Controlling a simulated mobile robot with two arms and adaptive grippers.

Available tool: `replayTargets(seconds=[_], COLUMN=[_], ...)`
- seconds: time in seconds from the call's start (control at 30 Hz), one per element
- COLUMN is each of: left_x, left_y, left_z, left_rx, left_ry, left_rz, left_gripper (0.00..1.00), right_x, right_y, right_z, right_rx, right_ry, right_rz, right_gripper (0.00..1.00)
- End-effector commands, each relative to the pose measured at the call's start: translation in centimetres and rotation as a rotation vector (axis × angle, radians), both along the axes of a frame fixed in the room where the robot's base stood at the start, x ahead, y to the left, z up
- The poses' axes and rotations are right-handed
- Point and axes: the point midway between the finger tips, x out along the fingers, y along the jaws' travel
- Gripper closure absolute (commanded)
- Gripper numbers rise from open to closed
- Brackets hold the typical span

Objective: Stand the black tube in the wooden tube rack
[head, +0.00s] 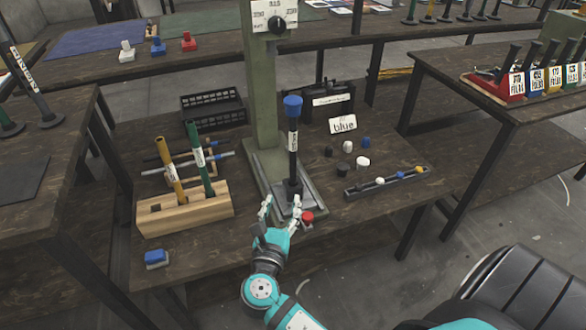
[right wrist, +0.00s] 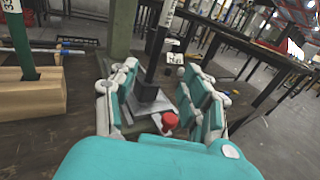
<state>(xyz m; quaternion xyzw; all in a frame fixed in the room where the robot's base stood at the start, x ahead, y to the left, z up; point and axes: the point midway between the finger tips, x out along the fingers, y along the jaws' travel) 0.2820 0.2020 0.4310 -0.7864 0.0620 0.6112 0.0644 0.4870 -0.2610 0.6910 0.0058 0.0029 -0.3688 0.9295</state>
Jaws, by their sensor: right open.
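The black tube (head: 292,155) stands upright on the metal base of the green press, with a blue cap (head: 292,103) on top and a white label on its side. In the right wrist view the tube (right wrist: 156,60) rises beyond the fingers. My right gripper (head: 281,206) is open and empty, low in front of the tube's foot. The wooden tube rack (head: 195,218) is on the table at the left, holding a yellow tube (head: 171,170) and a green tube (head: 199,158). Part of the rack (right wrist: 30,108) shows in the right wrist view. My left gripper is not in view.
The press column (head: 260,100) stands close behind the tube. A blue-and-white block (head: 156,259) lies before the rack.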

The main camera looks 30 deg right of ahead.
Motion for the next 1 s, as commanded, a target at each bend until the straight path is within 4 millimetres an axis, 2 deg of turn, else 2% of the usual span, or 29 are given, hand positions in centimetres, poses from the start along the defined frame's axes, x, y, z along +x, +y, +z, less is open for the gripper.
replayTargets(seconds=[0.17, 0.5, 0.8, 1.0], left_x=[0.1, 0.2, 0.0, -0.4], left_y=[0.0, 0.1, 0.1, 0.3], left_z=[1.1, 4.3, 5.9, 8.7], left_rx=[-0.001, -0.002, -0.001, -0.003], left_ry=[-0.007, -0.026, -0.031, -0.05], left_rz=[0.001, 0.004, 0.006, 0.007], left_gripper=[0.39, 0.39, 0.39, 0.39], right_x=[1.8, 7.1, 9.0, 11.3], right_y=[-2.0, -6.9, -8.7, -10.3], right_z=[0.6, 0.5, 0.4, 0.2], right_rx=[-0.02, -0.015, -0.014, -0.013], right_ry=[-0.005, -0.005, -0.002, -0.004], right_rz=[-0.009, -0.007, -0.006, -0.006], right_gripper=[0.52, 0.52, 0.52, 0.52])
